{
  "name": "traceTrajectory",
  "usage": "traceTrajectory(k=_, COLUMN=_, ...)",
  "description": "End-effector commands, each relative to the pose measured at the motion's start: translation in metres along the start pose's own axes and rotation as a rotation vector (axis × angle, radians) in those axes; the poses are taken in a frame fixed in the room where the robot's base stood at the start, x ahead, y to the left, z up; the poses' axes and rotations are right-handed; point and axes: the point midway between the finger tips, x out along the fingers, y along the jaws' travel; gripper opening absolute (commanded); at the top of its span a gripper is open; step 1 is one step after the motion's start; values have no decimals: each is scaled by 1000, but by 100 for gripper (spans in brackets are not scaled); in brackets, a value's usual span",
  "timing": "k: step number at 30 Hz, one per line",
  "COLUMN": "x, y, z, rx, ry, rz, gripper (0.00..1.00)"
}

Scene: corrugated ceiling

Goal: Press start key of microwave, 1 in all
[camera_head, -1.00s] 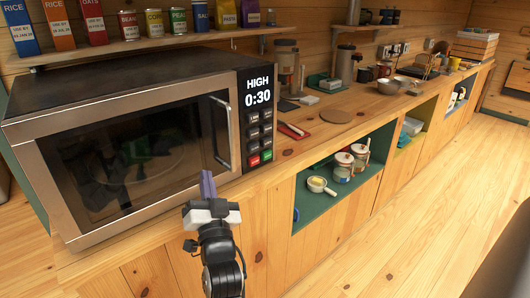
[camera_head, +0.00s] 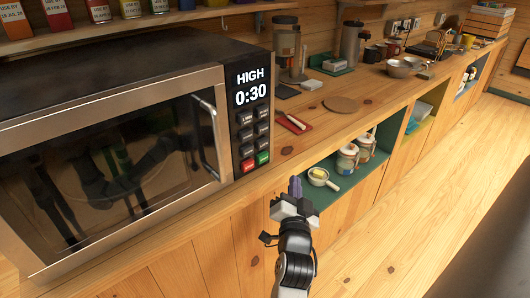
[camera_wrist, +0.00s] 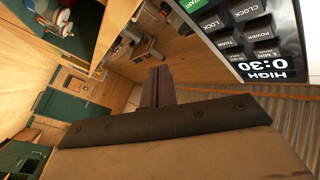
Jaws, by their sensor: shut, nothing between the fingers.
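The microwave (camera_head: 110,150) stands on the wooden counter at the left in the head view, door closed, its display (camera_head: 251,90) reading HIGH 0:30. The green key (camera_head: 262,158) is at the lower right of its keypad, beside a red key (camera_head: 247,166). In the wrist view the keypad is upside down at the upper right, with the green start key (camera_wrist: 191,4) cut by the top edge. My gripper (camera_head: 296,187) is shut and empty. In the head view it appears right of and below the green key, apart from the keypad. Its closed fingers (camera_wrist: 158,86) show mid-frame in the wrist view.
Below the counter, a green open shelf (camera_head: 330,194) holds a small bowl and jars. Open floor (camera_head: 465,150) is at the right.

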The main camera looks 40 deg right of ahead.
Motion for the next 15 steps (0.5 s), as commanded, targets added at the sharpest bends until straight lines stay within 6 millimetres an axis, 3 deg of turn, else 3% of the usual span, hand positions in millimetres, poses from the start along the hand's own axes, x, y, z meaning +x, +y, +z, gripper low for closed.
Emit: traceTrajectory(k=15, x=4, y=-2, z=2, rx=1, ry=-1, rz=2, gripper=0)
